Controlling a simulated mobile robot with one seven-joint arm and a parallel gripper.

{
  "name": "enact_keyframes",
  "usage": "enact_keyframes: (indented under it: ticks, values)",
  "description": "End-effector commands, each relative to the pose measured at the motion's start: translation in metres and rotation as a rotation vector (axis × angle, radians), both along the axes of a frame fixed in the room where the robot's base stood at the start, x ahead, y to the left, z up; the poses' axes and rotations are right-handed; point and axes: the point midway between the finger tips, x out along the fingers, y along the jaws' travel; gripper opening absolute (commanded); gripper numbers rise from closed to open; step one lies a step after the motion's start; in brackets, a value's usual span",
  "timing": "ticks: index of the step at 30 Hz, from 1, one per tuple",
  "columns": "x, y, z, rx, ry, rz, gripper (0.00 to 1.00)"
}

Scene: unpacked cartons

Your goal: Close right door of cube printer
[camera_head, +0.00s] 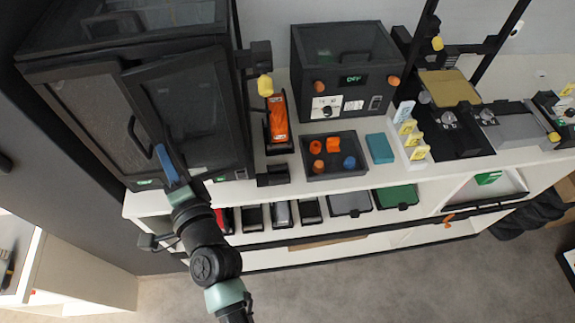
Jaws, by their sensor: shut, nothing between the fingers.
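The cube printer (128,36) is a large black enclosure at the upper left with two framed, see-through doors. Its left door (85,110) sits in the front face, with a dark handle at its right side. Its right door (195,105) stands slightly out from the front, its free left edge overlapping the left door; it looks a little ajar. My gripper (162,152) is shut and empty, its blue fingers at the lower free edge of the right door. I cannot tell whether they touch it. My arm comes up from below.
A small black machine (345,70) with an OFF display stands right of the printer. An orange-topped device (277,118) and a black tray (333,157) with small orange and blue parts sit on the white bench (410,182). Grey floor (400,280) in front is clear.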

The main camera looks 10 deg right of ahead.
Motion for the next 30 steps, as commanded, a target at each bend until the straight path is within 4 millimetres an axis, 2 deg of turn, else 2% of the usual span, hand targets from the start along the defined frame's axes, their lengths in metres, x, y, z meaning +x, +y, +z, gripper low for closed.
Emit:
enact_keyframes:
  ticks: [23,26,30]
  values:
    - [-0.001,0.0,-0.001,0.0,0.0,0.0,0.0]
    - [-0.006,-0.002,-0.002,0.001,0.0,-0.001,0.0]
    - [-0.023,-0.009,-0.004,0.002,0.002,-0.002,0.0]
